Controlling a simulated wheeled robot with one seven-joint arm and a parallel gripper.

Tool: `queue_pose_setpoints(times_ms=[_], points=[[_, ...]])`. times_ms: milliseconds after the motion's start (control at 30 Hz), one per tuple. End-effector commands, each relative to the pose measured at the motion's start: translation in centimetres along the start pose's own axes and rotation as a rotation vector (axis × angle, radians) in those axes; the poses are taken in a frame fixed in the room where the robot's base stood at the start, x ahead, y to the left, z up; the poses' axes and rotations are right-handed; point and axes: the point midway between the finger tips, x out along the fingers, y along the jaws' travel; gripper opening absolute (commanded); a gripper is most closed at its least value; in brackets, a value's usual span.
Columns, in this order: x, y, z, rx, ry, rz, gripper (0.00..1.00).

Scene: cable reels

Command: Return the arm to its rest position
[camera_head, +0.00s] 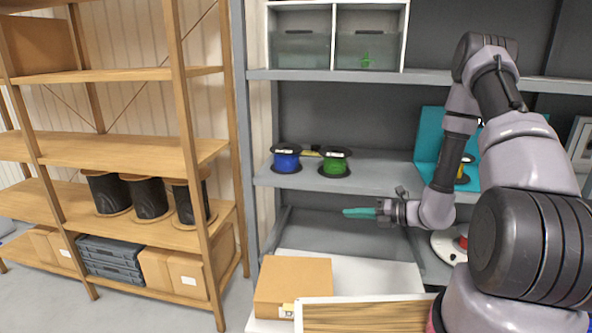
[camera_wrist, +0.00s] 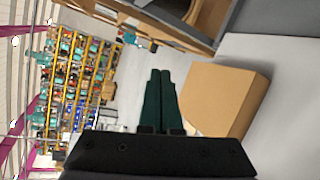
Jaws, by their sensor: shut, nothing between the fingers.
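My arm reaches in from the right in the head view, bent up and over, with the forearm coming down in front of the grey shelving. My gripper (camera_head: 350,213) has teal fingers that point left, in front of the shelving and above the cardboard box. The fingers lie together and hold nothing. In the wrist view my gripper (camera_wrist: 160,75) shows as two dark green fingers side by side, touching. A cardboard box (camera_wrist: 222,98) is to the right of the fingers there; the head view also shows it (camera_head: 292,284) on a white surface.
A blue reel (camera_head: 286,158) and a green reel (camera_head: 335,162) stand on the grey shelf (camera_head: 385,185). A teal holder (camera_head: 428,140) is behind my arm. Wooden shelving (camera_head: 110,150) with several black reels stands left. A wood-topped box (camera_head: 365,317) is at the front.

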Motion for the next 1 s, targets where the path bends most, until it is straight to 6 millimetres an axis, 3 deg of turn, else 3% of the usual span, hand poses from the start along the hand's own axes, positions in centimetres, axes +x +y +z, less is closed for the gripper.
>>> queue_pose_setpoints(times_ms=[33,100,400,700,1000], points=[[-0.3,2.8,0.8,-0.117,0.049,0.015,0.0],[-0.9,5.8,1.1,-0.268,0.119,0.032,0.0],[-4.5,17.1,0.2,-0.929,0.413,0.08,0.0],[-10.2,24.9,-1.7,-1.587,0.699,0.072,0.0],[-16.9,30.7,-2.9,-2.222,0.997,-0.015,0.0]])
